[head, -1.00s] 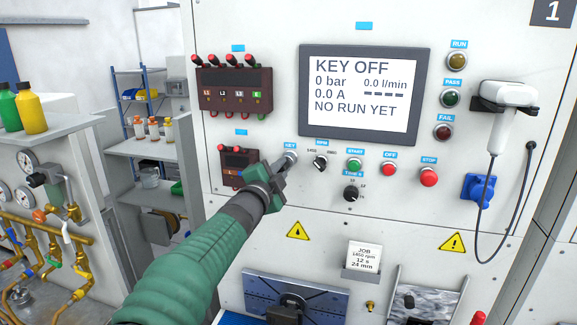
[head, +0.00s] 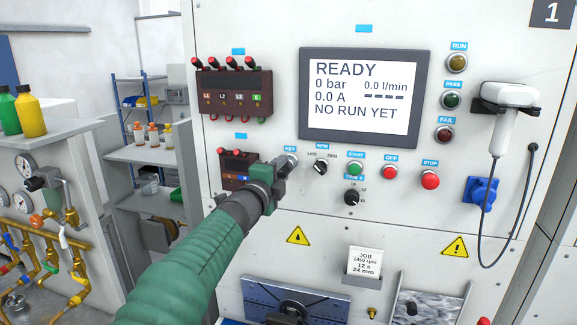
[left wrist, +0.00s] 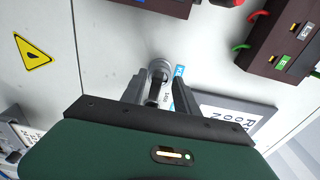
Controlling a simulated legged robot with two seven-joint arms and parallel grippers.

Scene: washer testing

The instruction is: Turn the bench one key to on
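The bench one key switch (head: 290,160) is on the white panel under the KEY label, left of the rpm selector. My left gripper (head: 281,169) is at it, with its fingers around the key. In the left wrist view the silver lock collar (left wrist: 160,67) shows beyond my two grey fingertips (left wrist: 158,84), which close in on both sides of the key. The key itself is mostly hidden by the fingers. The screen (head: 362,95) reads READY, 0 bar, 0.0 A and NO RUN YET. My right gripper is not in view.
The rpm selector (head: 321,167), green start button (head: 355,168), red off button (head: 390,172) and red stop button (head: 430,180) sit right of the key. A small breaker box (head: 236,160) is close on the left. A handheld device (head: 507,105) hangs at right.

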